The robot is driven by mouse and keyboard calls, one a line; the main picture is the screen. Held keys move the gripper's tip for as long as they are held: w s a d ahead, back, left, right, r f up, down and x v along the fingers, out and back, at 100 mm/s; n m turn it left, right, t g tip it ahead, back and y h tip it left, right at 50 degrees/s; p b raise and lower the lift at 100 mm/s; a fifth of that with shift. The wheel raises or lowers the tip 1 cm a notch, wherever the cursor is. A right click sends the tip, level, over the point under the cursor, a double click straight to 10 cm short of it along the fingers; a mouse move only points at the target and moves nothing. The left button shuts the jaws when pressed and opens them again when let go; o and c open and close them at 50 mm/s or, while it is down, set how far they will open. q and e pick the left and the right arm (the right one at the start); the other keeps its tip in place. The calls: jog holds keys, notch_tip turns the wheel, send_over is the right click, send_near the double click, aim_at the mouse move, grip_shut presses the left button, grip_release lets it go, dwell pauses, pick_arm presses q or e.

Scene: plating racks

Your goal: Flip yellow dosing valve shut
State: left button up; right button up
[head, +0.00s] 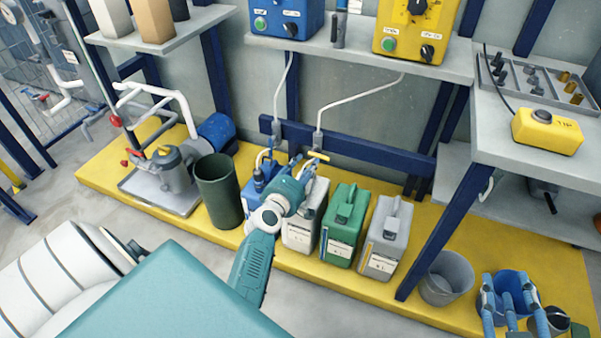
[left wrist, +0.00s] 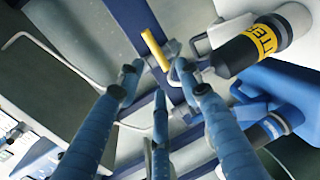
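The yellow dosing valve handle (head: 318,155) is a short yellow bar at the lower end of a white pipe, above the canisters. It also shows in the left wrist view (left wrist: 155,48), slanted, just beyond the fingertips. My left gripper (head: 302,165) is at the valve, beside and just below the handle. In the left wrist view its three blue fingers (left wrist: 156,77) are spread apart, with nothing clearly held between them. Whether a fingertip touches the handle I cannot tell. My right gripper (head: 508,290) is at the bottom right, fingers spread and empty, away from the valve.
White (head: 302,222), green (head: 343,225) and grey (head: 382,240) canisters stand on the yellow platform, beside a dark green bin (head: 218,190). A blue canister (left wrist: 275,95) and a black cylinder with a yellow band (left wrist: 238,55) lie close right of the left fingers. A blue rail (head: 370,150) runs behind.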

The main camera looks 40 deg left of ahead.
pick_arm(q)
jog(key=v, duration=0.4)
dwell(0.4)
